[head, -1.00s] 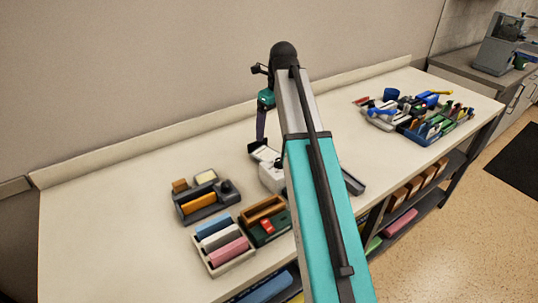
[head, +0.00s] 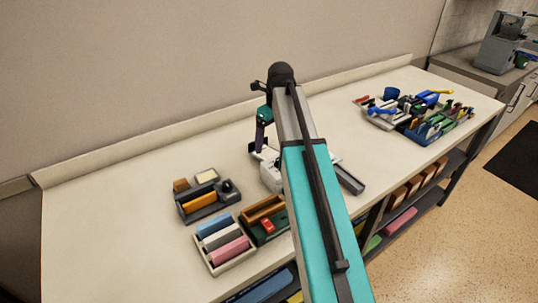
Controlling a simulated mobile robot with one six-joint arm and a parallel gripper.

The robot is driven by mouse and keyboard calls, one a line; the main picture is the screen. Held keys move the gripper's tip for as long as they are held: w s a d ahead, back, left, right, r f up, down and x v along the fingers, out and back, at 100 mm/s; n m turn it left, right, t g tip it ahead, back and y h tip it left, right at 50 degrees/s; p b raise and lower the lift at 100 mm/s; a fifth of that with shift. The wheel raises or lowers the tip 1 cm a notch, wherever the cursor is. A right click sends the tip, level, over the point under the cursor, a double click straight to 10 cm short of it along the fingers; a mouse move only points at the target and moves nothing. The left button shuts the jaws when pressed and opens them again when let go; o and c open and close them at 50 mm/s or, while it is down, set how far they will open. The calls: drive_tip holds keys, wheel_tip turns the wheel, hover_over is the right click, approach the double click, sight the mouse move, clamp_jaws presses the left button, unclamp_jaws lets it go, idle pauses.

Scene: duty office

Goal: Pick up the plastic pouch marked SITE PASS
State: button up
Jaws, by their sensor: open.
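My gripper (head: 257,150) hangs over the middle of the worktop, at the end of my folded arm. It is small in view, and its jaws look apart. A white device (head: 271,174) sits just below and right of it, partly hidden by my arm. I cannot tell whether the gripper touches anything. No SITE PASS marking can be read, and I cannot pick out the pouch. Part of the worktop is hidden behind my arm.
A blue tool tray (head: 427,137) and loose tools stand right. The worktop's left and back are clear. A wall rises behind.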

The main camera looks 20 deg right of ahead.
sight(268, 154)
drive_tip(key=shift+f, duration=0.1)
drive_tip(key=shift+w+a+f+p, duration=0.15)
drive_tip(key=shift+f+p, duration=0.15)
drive_tip(key=shift+f, duration=0.5)
drive_tip(key=shift+w+d+f+p, duration=0.15)
drive_tip(key=shift+f+p, duration=0.15)
drive_tip(key=shift+f, duration=0.55)
drive_tip(key=shift+w+a+f+p, duration=0.15)
drive_tip(key=shift+f+p, duration=0.15)
drive_tip(key=shift+f, duration=0.5)
drive_tip(key=c, duration=1.2)
drive_tip(key=shift+r, duration=0.15)
drive_tip(key=shift+r+b, duration=1.2)
drive_tip(key=shift+r, duration=3.7)
